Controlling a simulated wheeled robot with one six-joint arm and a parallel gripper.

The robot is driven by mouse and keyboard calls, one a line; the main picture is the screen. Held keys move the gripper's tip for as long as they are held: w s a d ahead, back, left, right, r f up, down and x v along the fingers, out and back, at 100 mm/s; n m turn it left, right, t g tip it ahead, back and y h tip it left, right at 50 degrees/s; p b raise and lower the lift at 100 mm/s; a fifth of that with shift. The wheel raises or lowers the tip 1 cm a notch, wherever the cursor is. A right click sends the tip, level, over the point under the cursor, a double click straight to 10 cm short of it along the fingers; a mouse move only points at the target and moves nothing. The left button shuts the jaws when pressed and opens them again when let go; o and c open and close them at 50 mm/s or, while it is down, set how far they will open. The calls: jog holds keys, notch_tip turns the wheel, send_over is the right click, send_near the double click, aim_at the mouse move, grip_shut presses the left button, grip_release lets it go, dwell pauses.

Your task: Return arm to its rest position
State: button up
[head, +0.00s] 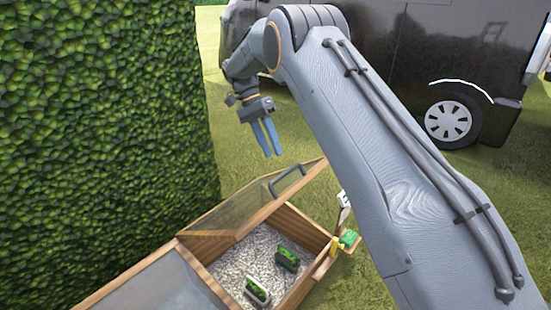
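My gripper (273,154) hangs in the air with its blue fingers pointing down, beyond and above the wooden cold frame (196,240). The two fingers lie close together, and I cannot tell whether there is a gap between them. Nothing shows held below the fingertips. My arm reaches from the lower right up to a bent elbow at the top, then down to the gripper.
The cold frame's glazed lid (250,205) with a dark handle (287,181) stands tilted open. Inside, a green item (287,260) and a green-and-white item (257,291) rest on pale gravel. A hedge (105,130) stands left, a dark van (410,60) behind.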

jog(key=shift+w+a+r, duration=0.15)
jog(key=shift+a+r, duration=0.05)
jog(key=shift+r, duration=0.2)
jog(key=shift+r, duration=0.1)
jog(key=s+d+r+n+t+y, duration=0.1)
jog(key=s+d+r+n+y, duration=0.2)
jog(key=s, duration=0.6)
jog(key=s+r+n+t, duration=0.1)
jog(key=s+r+n, duration=0.2)
jog(key=s+r, duration=0.45)
jog(key=s+d+f+n+t+y+p, duration=0.1)
jog(key=s+d+f+n, duration=0.15)
jog(key=s, duration=0.85)
jog(key=s+d+f+n+t+y, duration=0.1)
jog(key=s+d+f+n, duration=0.15)
jog(key=s, duration=0.95)
jog(key=d+r+m+p, duration=0.2)
jog(key=d+r+p, duration=0.4)
jog(key=p, duration=0.6)
jog(key=shift+w+d+r+h+p, duration=0.2)
jog(key=shift+d+r+h+p, duration=0.1)
jog(key=shift+h+p, duration=0.1)
jog(key=shift+c, duration=0.4)
